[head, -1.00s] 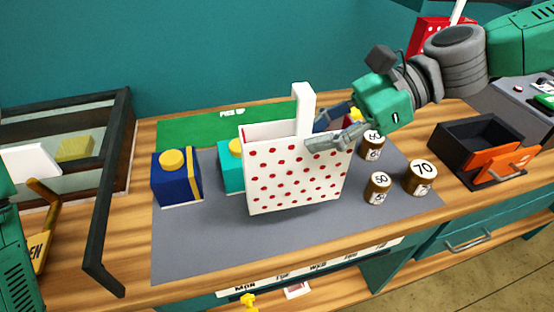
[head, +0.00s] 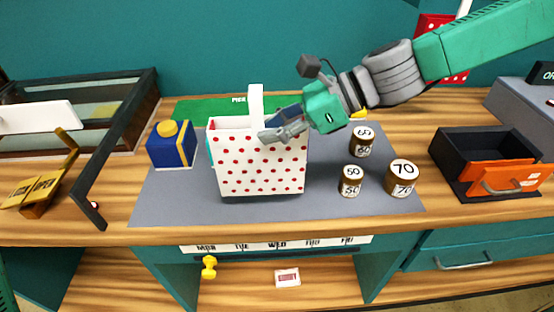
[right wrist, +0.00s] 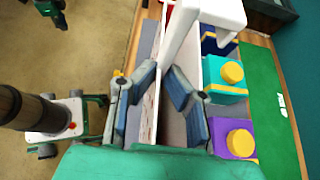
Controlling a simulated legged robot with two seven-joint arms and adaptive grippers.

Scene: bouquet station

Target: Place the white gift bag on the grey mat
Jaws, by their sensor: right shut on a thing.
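The white gift bag (head: 262,165) with red dots and a white handle stands upright over the middle of the grey mat (head: 165,207). Whether its base touches the mat is hard to tell. My right gripper (head: 279,128) is shut on the upper rim of the bag's near wall, right of the handle. In the right wrist view its fingers (right wrist: 160,72) lie on either side of the bag's wall (right wrist: 155,110). My left gripper is not in view.
A blue box (head: 172,148) stands left of the bag. The wrist view shows a teal box (right wrist: 228,92) and a purple box (right wrist: 237,142) beside it. Weights marked 50 (head: 350,181), 70 (head: 401,178) and 60 (head: 361,142) stand to the right. An orange-fronted drawer box (head: 497,180) is further right.

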